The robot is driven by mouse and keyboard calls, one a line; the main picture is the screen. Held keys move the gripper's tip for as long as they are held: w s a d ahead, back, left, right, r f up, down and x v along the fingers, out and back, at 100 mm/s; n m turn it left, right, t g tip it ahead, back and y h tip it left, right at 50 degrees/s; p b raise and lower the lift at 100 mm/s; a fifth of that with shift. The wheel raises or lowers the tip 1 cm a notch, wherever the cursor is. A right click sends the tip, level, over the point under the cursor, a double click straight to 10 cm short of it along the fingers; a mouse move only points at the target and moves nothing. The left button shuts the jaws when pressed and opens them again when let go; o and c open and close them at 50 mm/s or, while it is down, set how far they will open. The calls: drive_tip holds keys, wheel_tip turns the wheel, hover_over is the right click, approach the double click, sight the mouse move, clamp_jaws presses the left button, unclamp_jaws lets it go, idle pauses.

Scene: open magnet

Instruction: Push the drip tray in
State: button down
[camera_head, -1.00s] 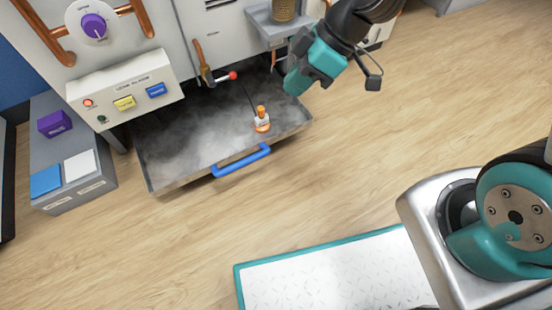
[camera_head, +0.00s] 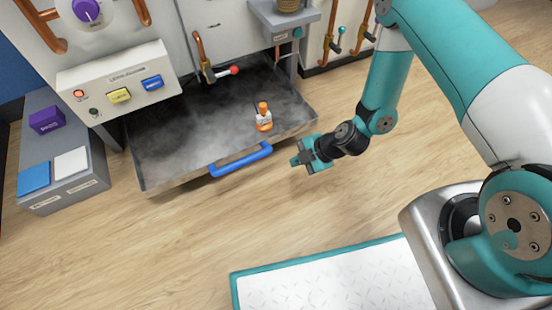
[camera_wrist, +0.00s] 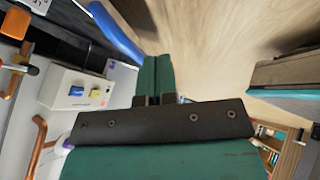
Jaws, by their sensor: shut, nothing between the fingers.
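The drip tray (camera_head: 160,172) is a wide, dark metal tray pulled out low from the machine's front, with pale mist over its floor. Its blue bar handle (camera_head: 240,160) is on the front edge, and it also shows in the wrist view (camera_wrist: 116,32). My gripper (camera_head: 300,160) is to the right of the handle, in front of the tray's right front corner and apart from both. Its teal fingers (camera_wrist: 156,76) are together and empty in the wrist view.
A control box (camera_head: 120,82) with yellow and blue buttons overhangs the tray's left. A grey cabinet (camera_head: 62,150) stands left. The wooden floor (camera_head: 190,230) before the tray is clear. A teal-edged white mat (camera_head: 330,280) lies nearer.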

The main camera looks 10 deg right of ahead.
drive_tip(key=w+a+f+b, duration=0.3)
drive_tip(key=w+a+b, duration=0.1)
drive_tip(key=w+a, duration=0.1)
drive_tip(key=shift+f+b, duration=0.3)
